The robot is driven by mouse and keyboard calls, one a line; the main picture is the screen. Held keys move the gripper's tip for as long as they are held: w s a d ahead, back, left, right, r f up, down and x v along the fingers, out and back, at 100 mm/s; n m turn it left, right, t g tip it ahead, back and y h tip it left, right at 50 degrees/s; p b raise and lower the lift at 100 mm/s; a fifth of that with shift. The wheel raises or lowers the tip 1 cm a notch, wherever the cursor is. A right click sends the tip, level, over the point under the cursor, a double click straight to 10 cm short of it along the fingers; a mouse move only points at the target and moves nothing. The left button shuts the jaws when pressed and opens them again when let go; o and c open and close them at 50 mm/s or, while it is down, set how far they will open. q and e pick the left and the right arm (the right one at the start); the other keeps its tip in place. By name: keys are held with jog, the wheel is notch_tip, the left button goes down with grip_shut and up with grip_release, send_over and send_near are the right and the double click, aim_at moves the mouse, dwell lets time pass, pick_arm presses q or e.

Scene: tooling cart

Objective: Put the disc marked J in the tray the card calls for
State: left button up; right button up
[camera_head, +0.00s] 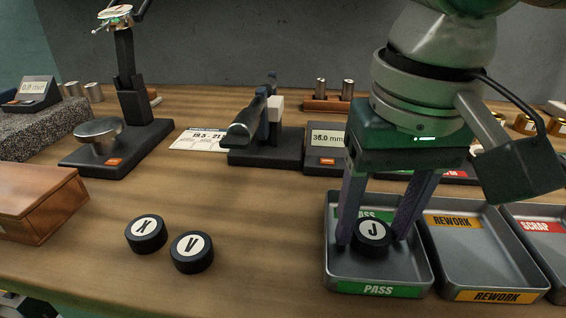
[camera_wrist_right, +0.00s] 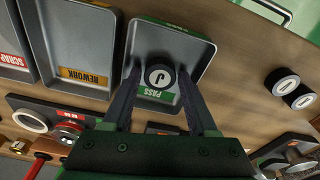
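The black disc marked J (camera_head: 373,232) sits in the PASS tray (camera_head: 378,291), a grey tray with green labels. My right gripper (camera_head: 373,238) reaches down into this tray with its two fingers apart, one on each side of the disc. In the right wrist view the disc J (camera_wrist_right: 160,76) lies between the open fingertips, with a visible gap on each side. The REWORK tray (camera_head: 480,262) and the SCRAP tray (camera_head: 540,225) stand to the right. The card (camera_head: 198,139) lies mid-table and reads about "19.5 - 21", partly hidden.
Discs X (camera_head: 146,232) and V (camera_head: 191,251) lie on the open wood at front left. A wooden box (camera_head: 38,203) is at the left edge. A gauge stand (camera_head: 125,120), a dark measuring fixture (camera_head: 262,140) and a display reading about 36.0 mm (camera_head: 326,140) stand behind.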

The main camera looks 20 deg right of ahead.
aim_at(378, 243)
jog(key=shift+r, duration=0.2)
notch_tip(378, 243, up, 12)
jog(key=s+p, duration=0.1)
jog(key=p, duration=0.2)
jog(key=shift+s+a+p, duration=0.2)
jog(key=shift+a+p, duration=0.05)
jog(key=shift+p, duration=0.05)
jog(key=shift+f, duration=0.1)
jog(key=s+a+r+n+t+y+p, duration=0.25)
jog(key=a+n+y+p, duration=0.35)
jog(key=a+p, duration=0.55)
jog(key=s+d+f+h+p, duration=0.2)
jog(key=s+d+h+p, duration=0.35)
jog(key=s+d, duration=0.5)
notch_tip(378, 243, up, 38)
jog(key=w+p, duration=0.2)
jog(key=p, duration=3.4)
jog(key=shift+d+f+p, duration=0.25)
jog(key=shift+d+p, duration=0.05)
jog(key=shift+p, duration=0.1)
